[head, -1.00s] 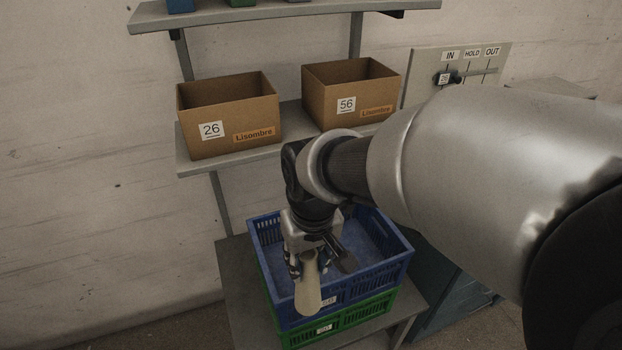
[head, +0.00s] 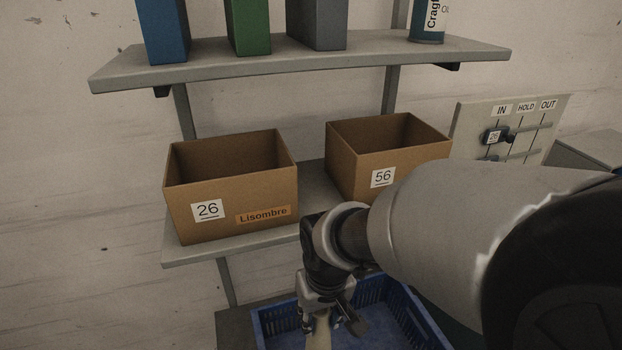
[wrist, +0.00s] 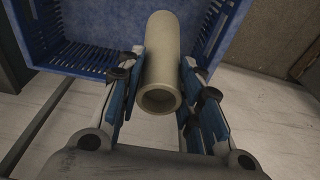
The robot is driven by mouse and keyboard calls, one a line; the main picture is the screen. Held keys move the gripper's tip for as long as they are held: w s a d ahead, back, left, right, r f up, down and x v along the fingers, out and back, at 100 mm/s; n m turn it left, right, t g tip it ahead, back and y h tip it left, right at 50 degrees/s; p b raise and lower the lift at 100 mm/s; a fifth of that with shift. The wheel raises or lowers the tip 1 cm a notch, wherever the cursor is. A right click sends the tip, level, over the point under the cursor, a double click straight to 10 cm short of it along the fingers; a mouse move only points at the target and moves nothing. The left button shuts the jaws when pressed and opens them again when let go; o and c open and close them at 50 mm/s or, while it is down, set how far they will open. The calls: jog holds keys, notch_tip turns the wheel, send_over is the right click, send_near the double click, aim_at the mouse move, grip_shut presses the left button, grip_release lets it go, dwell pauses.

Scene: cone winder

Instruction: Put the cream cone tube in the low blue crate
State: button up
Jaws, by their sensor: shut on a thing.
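The cream cone tube (wrist: 162,60) is between the fingers of my gripper (wrist: 160,95), which is shut on it. In the wrist view its open end faces the camera and its far end lies over the blue crate. In the head view only a short part of the tube (head: 319,335) shows below my gripper (head: 325,316), cut off by the bottom edge. The blue crate (head: 407,309) is behind and around the gripper in the head view, its lower part out of frame. Its slotted wall and floor also show in the wrist view (wrist: 85,54). I cannot tell whether the tube touches the crate.
Cardboard boxes marked 26 (head: 225,190) and 56 (head: 385,160) stand on a shelf above the crate. A higher shelf (head: 300,62) holds blue, green and grey upright boxes and a canister (head: 428,22). An IN/HOLD/OUT board (head: 512,130) is at right.

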aim_at(318, 345)
notch_tip(318, 345, down, 12)
jog(key=b, duration=0.3)
jog(key=shift+w+f+b, duration=0.15)
jog(key=shift+b, duration=0.2)
jog(key=o, duration=0.5)
jog(key=shift+f, duration=0.1)
jog(key=o, duration=0.5)
jog(key=shift+c, duration=0.2)
